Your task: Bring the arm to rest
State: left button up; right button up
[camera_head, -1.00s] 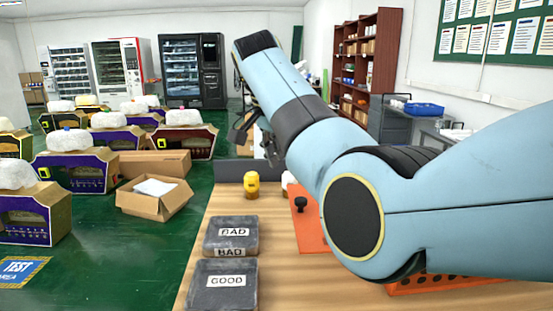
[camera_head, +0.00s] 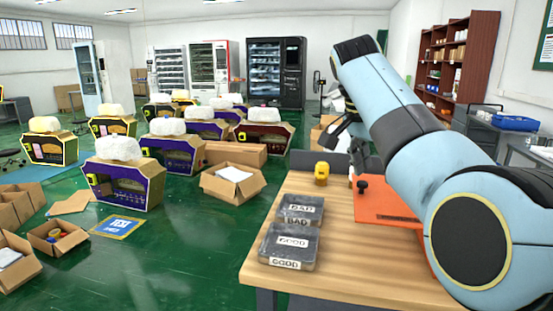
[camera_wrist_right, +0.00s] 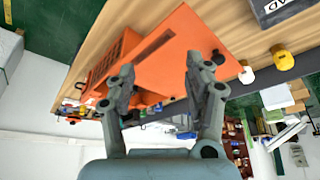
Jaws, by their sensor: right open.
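My right arm reaches from the right edge up over the table in the head view. Its right gripper (camera_head: 343,128) hangs dark and partly hidden behind the arm, above the table's far end. In the right wrist view the right gripper (camera_wrist_right: 158,75) has its two fingers spread apart with nothing between them. An orange panel (camera_wrist_right: 172,50) on the table lies beyond the fingers, apart from them. My left gripper shows in neither view.
The wooden table (camera_head: 335,270) carries a dark BAD tray (camera_head: 312,214), a dark GOOD tray (camera_head: 289,252) and a yellow-capped object (camera_head: 322,173). The orange panel (camera_head: 385,208) lies partly under the arm. Open green floor (camera_head: 180,255) is left of the table.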

jog(key=s+d+f+n+g+b, duration=0.1)
jog(key=s+d+f+g+b, duration=0.1)
jog(key=s+f, duration=0.9)
jog(key=s+d+f+n+g+b, duration=0.1)
jog(key=s+d+f+g+b, duration=0.35)
jog(key=f, duration=1.25)
jog(key=s+f+t+b, duration=0.1)
jog(key=s+f, duration=0.9)
jog(key=f, duration=0.5)
jog(key=s+d+f+n+y+b, duration=0.1)
jog(key=s+d+f+n+b, duration=0.15)
jog(key=s+f, duration=0.85)
jog(key=s+d+f+n+t+y+b, duration=0.1)
jog(key=s+f+n+b, duration=0.15)
jog(key=s+f, duration=0.95)
jog(key=s+d+f+n+y+b, duration=0.1)
jog(key=s+d+f+n, duration=0.3)
jog(key=s, duration=1.3)
jog(key=w+a+t, duration=0.1)
jog(key=w+a+f+t, duration=0.1)
jog(key=w, duration=0.1)
jog(key=w+n+t, duration=0.1)
jog(key=shift+w+a+f, duration=0.25)
jog(key=shift+w+a, duration=0.1)
jog(key=shift+a, duration=0.05)
